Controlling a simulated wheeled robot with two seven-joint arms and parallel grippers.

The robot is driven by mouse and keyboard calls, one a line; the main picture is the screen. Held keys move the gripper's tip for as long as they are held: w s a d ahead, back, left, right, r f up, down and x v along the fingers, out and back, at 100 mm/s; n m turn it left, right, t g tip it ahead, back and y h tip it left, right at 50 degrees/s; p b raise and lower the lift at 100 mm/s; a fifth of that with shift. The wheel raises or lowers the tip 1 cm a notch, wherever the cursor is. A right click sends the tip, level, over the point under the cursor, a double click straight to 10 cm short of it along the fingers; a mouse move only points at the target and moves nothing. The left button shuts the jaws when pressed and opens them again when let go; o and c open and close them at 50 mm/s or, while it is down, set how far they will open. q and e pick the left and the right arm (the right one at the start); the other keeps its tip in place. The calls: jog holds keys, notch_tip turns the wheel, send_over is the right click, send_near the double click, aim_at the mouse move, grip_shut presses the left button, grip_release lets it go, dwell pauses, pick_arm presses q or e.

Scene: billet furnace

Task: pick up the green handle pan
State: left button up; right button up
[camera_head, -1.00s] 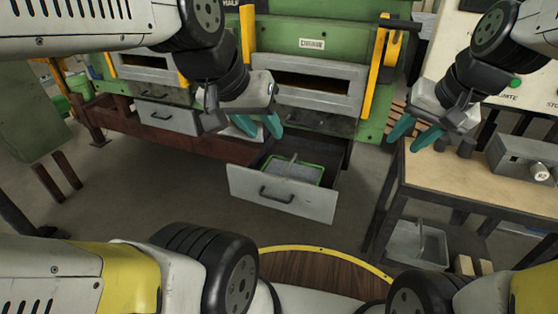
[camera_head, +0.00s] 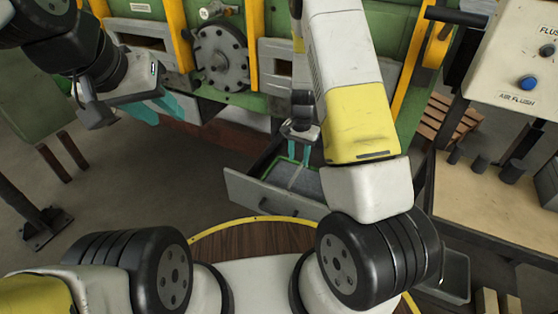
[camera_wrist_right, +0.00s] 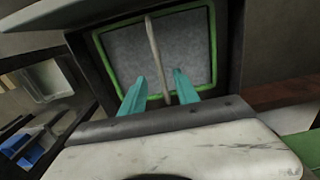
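The pan (camera_head: 303,183) lies in an open grey drawer (camera_head: 266,198) below the green furnace. In the right wrist view the pan (camera_wrist_right: 190,50) has a grey inside, a green rim and a thin pale bar-shaped handle (camera_wrist_right: 155,50) across its middle. My right gripper (camera_head: 299,155) points down at the drawer. In the right wrist view its teal fingers (camera_wrist_right: 160,92) are apart, one on each side of the handle's line; I cannot tell whether they touch it. My left gripper (camera_head: 160,108) is open and empty, away from the drawer at the left.
The drawer's front wall stands between my base and the pan. A workbench (camera_head: 480,205) with dark cylinders (camera_head: 478,163) is at the right, with a grey bin (camera_head: 452,278) below it. The furnace front (camera_head: 222,57) rises behind the drawer.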

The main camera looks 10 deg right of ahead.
aim_at(298, 170)
notch_tip(298, 170, down, 8)
jog(key=shift+w+r, duration=0.1)
grip_shut()
dwell(0.4)
dwell(1.2)
